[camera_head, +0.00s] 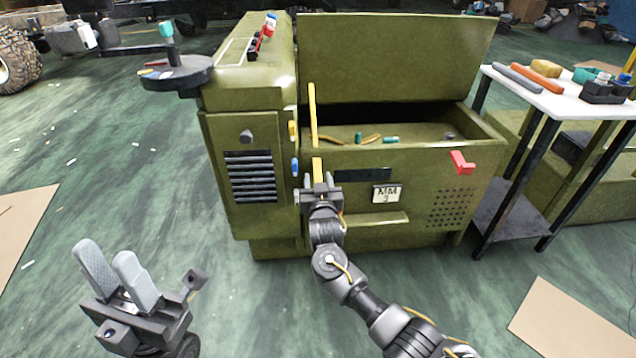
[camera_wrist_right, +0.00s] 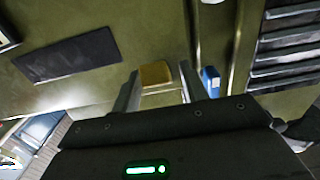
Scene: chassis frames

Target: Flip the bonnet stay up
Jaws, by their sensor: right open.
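A yellow bar, which looks like the bonnet stay (camera_head: 312,115), stands nearly upright at the left end of the green machine's open bay. The raised bonnet lid (camera_head: 395,60) is behind it. A short yellow piece (camera_head: 317,166) shows below the bar on the front face; I cannot tell whether they are joined. My right gripper (camera_head: 319,182) is open at the front face, just below this piece. In the right wrist view the yellow piece (camera_wrist_right: 155,74) appears between the open fingertips (camera_wrist_right: 158,82). My left gripper (camera_head: 106,250) is open and empty, away from the machine at lower left.
A blue knob (camera_head: 295,167) and a yellow knob (camera_head: 293,131) sit left of the right gripper. A red handle (camera_head: 462,162) sticks out at the front right. A white-topped table (camera_head: 550,100) with tools stands to the right. The floor in front is mostly clear.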

